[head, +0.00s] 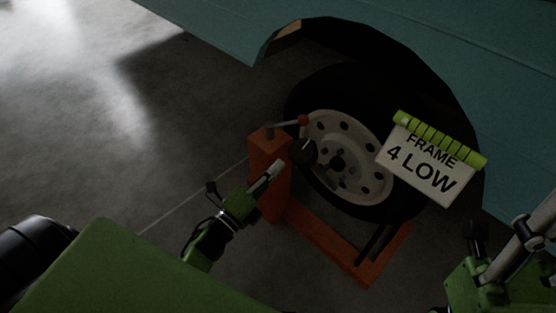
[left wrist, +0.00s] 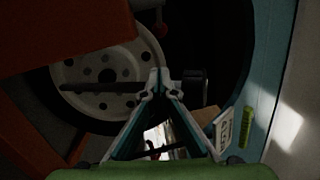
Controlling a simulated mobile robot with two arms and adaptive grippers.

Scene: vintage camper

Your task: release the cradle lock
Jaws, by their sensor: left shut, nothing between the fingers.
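The orange cradle (head: 268,150) stands on the floor around the lower part of the wheel (head: 345,160). A grey lever with a red ball end (head: 303,120) sits on top of its post. A black knob (head: 302,152) shows just below that, in front of the wheel. I cannot tell which part is the lock. My left gripper (head: 277,166) is shut and empty beside the post, close to the black knob.
The teal camper body (head: 500,100) overhangs the wheel. A sign reading "FRAME 4 LOW" (head: 425,172) with a lime-green top strip hangs right of the wheel. My right arm (head: 490,270) shows at the lower right. The concrete floor (head: 90,130) at left is clear.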

